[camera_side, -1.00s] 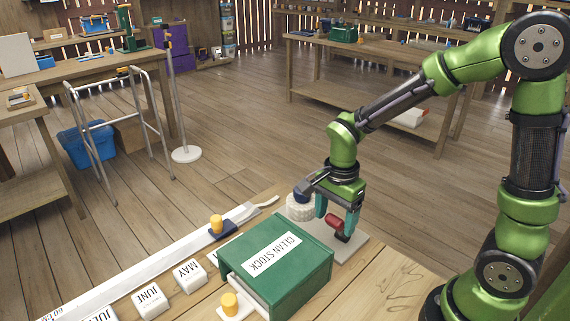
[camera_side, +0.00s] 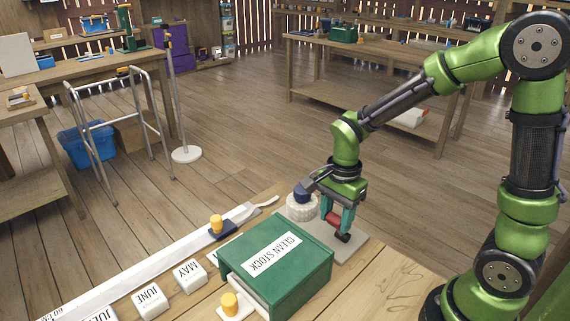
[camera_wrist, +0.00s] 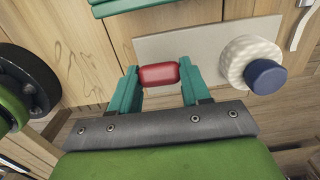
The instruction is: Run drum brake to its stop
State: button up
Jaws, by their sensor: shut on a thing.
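The drum brake stands on a pale grey plate (camera_side: 350,250) on the wooden bench. It has a white ribbed drum (camera_side: 301,208) with a dark blue knob (camera_side: 301,194), and a red handle (camera_side: 333,218) with a dark end beside it. My gripper (camera_side: 338,220) points down and its teal fingers are shut on the red handle, to the right of the drum. In the wrist view the red handle (camera_wrist: 158,76) lies across between the two fingertips (camera_wrist: 159,78). The drum (camera_wrist: 245,60) and its knob (camera_wrist: 266,77) are to the right, apart from the fingers.
A green box labelled CLEAN STOCK (camera_side: 285,265) stands close in front of the plate. A yellow knob (camera_side: 230,303) is at its lower left. A long white rail (camera_side: 150,260) with a yellow-topped slider (camera_side: 217,224) and month blocks (camera_side: 190,275) lie to the left.

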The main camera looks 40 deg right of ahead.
jog(key=d+y, duration=0.2)
jog(key=shift+d+r+y, duration=0.25)
jog(key=shift+r+y, duration=0.05)
jog(key=shift+y, duration=0.1)
jog(key=shift+d+f+y, duration=0.25)
jog(key=shift+d+y, duration=0.9)
jog(key=shift+d, duration=0.05)
jog(key=shift+d+f+y, duration=0.3)
jog(key=shift+d+y, duration=0.85)
jog(key=shift+y, duration=0.05)
jog(key=shift+d+f+y, duration=0.25)
jog(key=shift+d+y, duration=0.9)
jog(key=shift+d, duration=0.05)
jog(key=o, duration=1.1)
jog(key=shift+a, duration=0.1)
jog(key=shift+c, duration=0.2)
